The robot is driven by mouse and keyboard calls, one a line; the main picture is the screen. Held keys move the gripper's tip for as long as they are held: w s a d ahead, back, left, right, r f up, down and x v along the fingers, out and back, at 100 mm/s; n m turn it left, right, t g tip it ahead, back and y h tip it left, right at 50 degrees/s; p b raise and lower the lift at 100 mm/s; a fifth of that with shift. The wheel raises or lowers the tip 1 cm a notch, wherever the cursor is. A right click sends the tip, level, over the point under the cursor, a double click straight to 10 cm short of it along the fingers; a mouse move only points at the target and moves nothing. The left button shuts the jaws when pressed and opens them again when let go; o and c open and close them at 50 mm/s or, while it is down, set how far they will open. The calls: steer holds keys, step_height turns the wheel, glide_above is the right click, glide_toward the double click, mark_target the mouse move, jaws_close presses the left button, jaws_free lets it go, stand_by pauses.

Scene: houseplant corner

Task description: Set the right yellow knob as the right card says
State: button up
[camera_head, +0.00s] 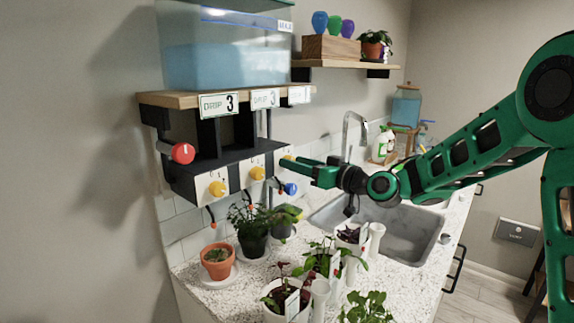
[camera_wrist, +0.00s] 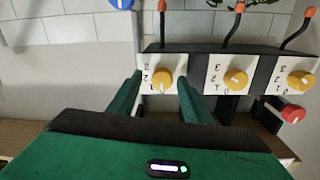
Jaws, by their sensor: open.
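The right yellow knob (camera_wrist: 162,79) sits on a white dial plate in the wrist view, which is upside down. It has a pale pointer mark, but its setting is too small to read surely. My gripper (camera_wrist: 160,80) is open, with one finger on each side of this knob in the picture; contact is not clear. In the head view my gripper (camera_head: 288,168) reaches the right end of the dark valve box and mostly hides that knob. The right card (camera_head: 299,94) hangs on the shelf edge; its writing is not legible.
The middle yellow knob (camera_head: 257,173) and left yellow knob (camera_head: 217,188) are beside it. A red knob (camera_head: 182,153) is at the left and a blue one (camera_head: 290,189) below my gripper. Potted plants (camera_head: 253,228) stand on the counter below; a sink (camera_head: 390,235) is to the right.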

steer(key=shift+w+a, duration=0.2)
steer(key=shift+a, duration=0.2)
steer(key=shift+c, duration=0.4)
steer(key=c, duration=1)
